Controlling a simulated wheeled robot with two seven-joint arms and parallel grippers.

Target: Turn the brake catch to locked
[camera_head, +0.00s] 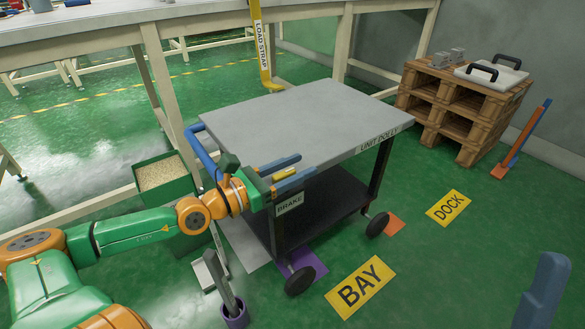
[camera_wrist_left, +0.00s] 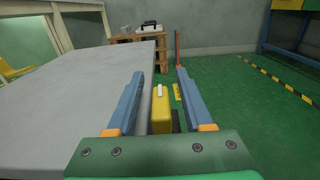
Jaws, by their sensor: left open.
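The unit dolly (camera_head: 300,112) is a grey-topped cart with a dark lower shelf, standing beside the BAY floor sign. A BRAKE label (camera_head: 289,203) is on its near left corner. A yellow catch (camera_head: 285,174) shows at that corner; in the left wrist view it is a yellow block (camera_wrist_left: 161,116) with a pale strip on top. My left gripper (camera_head: 306,166) is open at that corner, its blue fingers on either side of the catch, with gaps visible. The catch's lower part and mounting are hidden. A blue-grey finger, seemingly my right gripper's (camera_head: 546,285), shows at the lower right.
The yellow BAY sign (camera_head: 363,286) and DOCK sign (camera_head: 448,208) lie on the green floor. A wooden pallet stack (camera_head: 445,108) stands at the back right. A green bin of grains (camera_head: 161,174) stands left of the dolly. A yellow load strap (camera_head: 262,45) hangs behind it.

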